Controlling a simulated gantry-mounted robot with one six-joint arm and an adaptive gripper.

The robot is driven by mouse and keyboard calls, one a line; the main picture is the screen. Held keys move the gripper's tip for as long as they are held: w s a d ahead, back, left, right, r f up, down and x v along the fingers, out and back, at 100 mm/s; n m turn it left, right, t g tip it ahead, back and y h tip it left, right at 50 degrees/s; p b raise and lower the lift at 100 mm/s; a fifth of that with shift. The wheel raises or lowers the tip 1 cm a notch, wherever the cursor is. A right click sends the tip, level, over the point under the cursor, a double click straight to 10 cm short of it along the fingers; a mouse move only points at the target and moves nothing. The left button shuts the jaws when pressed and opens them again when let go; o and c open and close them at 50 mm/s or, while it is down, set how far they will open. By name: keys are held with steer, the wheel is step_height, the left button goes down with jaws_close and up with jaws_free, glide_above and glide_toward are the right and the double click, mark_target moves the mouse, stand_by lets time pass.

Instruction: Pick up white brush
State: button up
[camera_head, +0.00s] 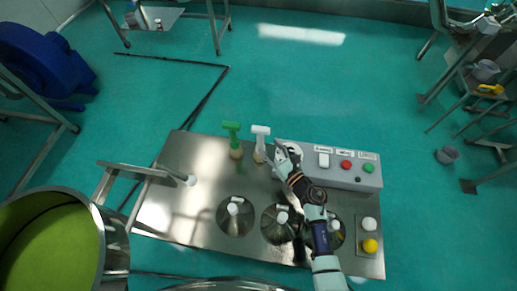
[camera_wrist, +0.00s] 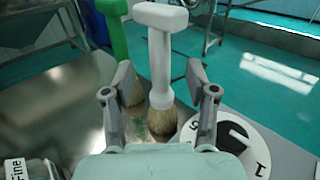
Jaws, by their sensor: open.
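The white brush (camera_head: 260,142) stands upright, bristles down, near the far edge of the steel table. In the wrist view the white brush (camera_wrist: 159,58) shows its T-shaped handle on top and tan bristles at the bottom. My gripper (camera_head: 275,156) is just to the right of it in the head view. In the wrist view my gripper (camera_wrist: 161,88) is open, with its fingers to either side of the brush's lower part in the picture. I see no contact. The green brush (camera_head: 232,138) stands to the left of the white one; it also shows in the wrist view (camera_wrist: 116,36).
A control box (camera_head: 331,167) with red and green buttons is close on the right. Its dial (camera_wrist: 245,143) sits near the right finger. The steel table (camera_head: 183,222) has round openings with white-handled items. A large vat (camera_head: 117,250) stands at left.

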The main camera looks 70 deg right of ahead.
mark_target(263, 139)
steer(key=b+x, duration=0.1)
steer(key=x, duration=0.5)
steer(key=shift+w+b, duration=0.15)
steer(key=shift+b, duration=0.15)
jaws_close()
